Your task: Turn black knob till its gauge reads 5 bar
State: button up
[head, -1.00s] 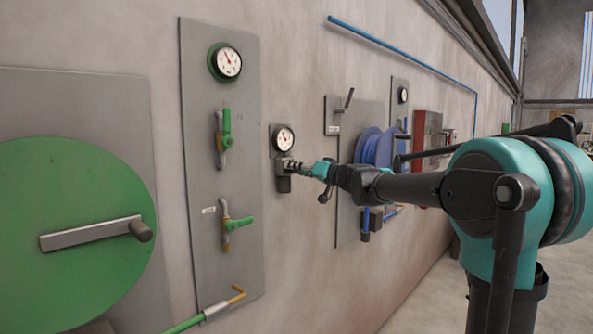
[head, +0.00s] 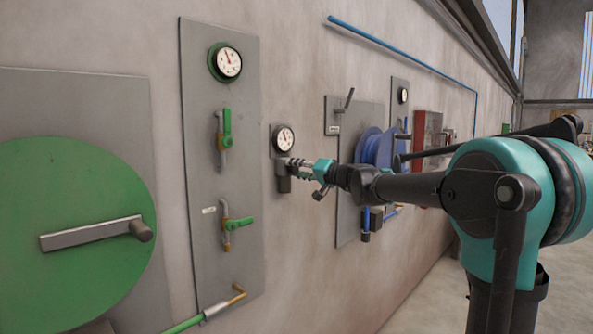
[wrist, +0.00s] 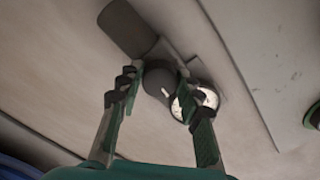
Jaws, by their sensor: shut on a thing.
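The black knob (wrist: 160,77) sits between the two fingers of my gripper (wrist: 157,90) in the wrist view, on the small regulator below its gauge. In the head view my gripper (head: 291,168) reaches the regulator from the right and is shut on the knob, which it mostly hides. The round white gauge (head: 284,138) is just above the gripper; its needle is too small to read. In the wrist view the gauge (wrist: 203,97) is partly covered by one finger. A dark cylinder (wrist: 126,28) hangs from the same regulator.
A tall grey panel (head: 190,150) with another gauge (head: 225,62) and green-handled valves stands left of the regulator. A blue hose reel (head: 374,146) and a red box (head: 428,132) are on the wall to the right.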

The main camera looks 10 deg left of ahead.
jog(key=shift+m, duration=0.6)
jog(key=o, duration=1.2)
jog(key=shift+c, duration=0.2)
jog(key=shift+d, duration=0.1)
jog(key=v, duration=1.2)
